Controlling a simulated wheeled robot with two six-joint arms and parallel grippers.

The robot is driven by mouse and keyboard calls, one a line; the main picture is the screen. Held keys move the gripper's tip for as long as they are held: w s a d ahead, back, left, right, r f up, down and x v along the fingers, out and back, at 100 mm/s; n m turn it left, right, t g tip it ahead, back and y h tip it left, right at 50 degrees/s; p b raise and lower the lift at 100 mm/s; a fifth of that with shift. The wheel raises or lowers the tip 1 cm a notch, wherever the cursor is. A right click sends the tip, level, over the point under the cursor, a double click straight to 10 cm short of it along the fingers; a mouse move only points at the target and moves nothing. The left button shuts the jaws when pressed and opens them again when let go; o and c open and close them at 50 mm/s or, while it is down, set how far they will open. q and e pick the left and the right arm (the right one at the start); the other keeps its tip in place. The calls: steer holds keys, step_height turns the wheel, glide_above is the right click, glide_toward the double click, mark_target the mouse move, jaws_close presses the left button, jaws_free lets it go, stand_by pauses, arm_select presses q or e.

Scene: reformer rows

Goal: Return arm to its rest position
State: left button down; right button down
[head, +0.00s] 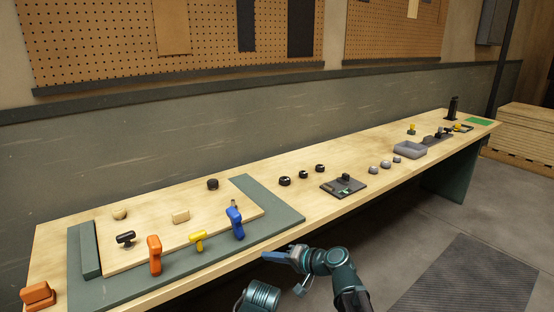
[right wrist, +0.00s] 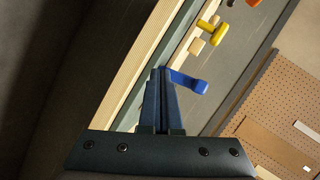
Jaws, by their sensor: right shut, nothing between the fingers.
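My right gripper (head: 268,256) is shut and empty. In the head view it is in front of the long bench, near its front edge, pointing left. In the right wrist view the two blue fingers (right wrist: 161,75) are together, with nothing between them. A blue handle (head: 235,222) stands on the green-edged board; it also shows beyond the fingertips in the right wrist view (right wrist: 188,81), apparently apart from them. My left gripper is not in view.
A grey tray (head: 410,150) stands farther right. The floor (head: 400,225) in front is clear.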

steer(key=s+d+f+n+g+h, duration=0.1)
steer(key=s+d+f+g+h, duration=0.2)
steer(key=s+d+f+h, duration=0.55)
steer(key=s+d+f+n+g+h, duration=0.25)
steer(key=s+d+f+g, duration=0.2)
steer(key=s+d, duration=0.5)
steer(key=s+a+r+n+h+p, duration=0.1)
steer(key=s+a+r+n+p, duration=0.2)
steer(key=a+r+p, duration=0.6)
steer(key=shift+s+a+r+h+p, duration=0.2)
steer(key=shift+a+r+h+p, duration=0.1)
steer(key=shift+p, duration=0.25)
